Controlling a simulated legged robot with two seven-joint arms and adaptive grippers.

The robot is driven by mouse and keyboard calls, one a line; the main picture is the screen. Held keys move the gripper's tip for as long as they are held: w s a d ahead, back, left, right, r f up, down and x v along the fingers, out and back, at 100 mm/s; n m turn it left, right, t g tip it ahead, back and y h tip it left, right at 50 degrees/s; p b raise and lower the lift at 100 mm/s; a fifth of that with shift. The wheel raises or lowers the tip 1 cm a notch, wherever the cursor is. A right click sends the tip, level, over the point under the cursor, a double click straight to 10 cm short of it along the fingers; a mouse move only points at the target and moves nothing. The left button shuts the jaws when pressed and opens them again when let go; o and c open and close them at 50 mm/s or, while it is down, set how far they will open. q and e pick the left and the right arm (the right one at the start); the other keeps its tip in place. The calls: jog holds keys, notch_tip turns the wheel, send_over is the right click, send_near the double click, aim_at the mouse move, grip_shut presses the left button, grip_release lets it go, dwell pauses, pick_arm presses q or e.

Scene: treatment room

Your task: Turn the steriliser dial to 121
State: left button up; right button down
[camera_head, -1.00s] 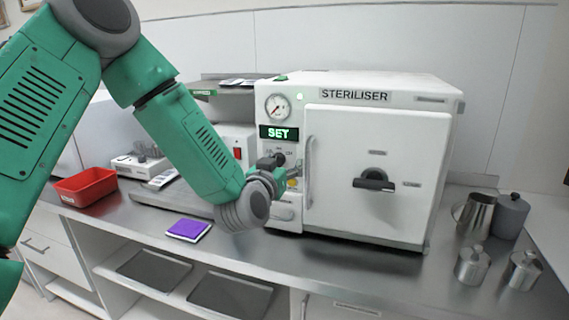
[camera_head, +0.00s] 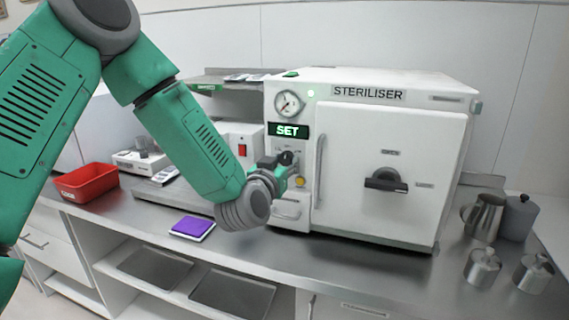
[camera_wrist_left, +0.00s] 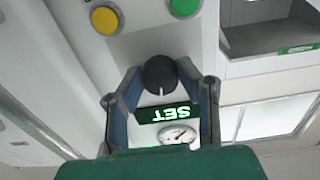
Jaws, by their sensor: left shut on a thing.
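The white steriliser (camera_head: 388,160) stands on the counter with its door shut. Its display (camera_head: 288,131) reads SET in green; it shows upside down in the left wrist view (camera_wrist_left: 166,113). The black dial (camera_head: 287,159) is below the display. In the left wrist view the dial (camera_wrist_left: 160,75) sits between the two fingertips of my left gripper (camera_wrist_left: 158,77), and its white mark points towards the display. My left gripper (camera_head: 282,167) is shut on the dial. The dial's scale cannot be read. My right gripper is not in view.
A yellow button (camera_wrist_left: 105,20) and a green button (camera_wrist_left: 185,5) sit close to the dial. The door handle (camera_head: 319,171) is just right of it. A purple pad (camera_head: 192,228) and a red bin (camera_head: 87,183) lie left. Metal pots (camera_head: 482,267) stand right.

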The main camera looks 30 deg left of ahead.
pick_arm(q)
jog(key=shift+r, duration=0.2)
jog(key=shift+a, duration=0.1)
jog(key=shift+w, duration=0.1)
jog(key=o, duration=1.2)
jog(key=shift+c, duration=0.2)
jog(key=shift+f, duration=0.1)
jog(key=shift+s, duration=0.25)
jog(key=v, duration=1.1)
jog(key=shift+s, duration=0.3)
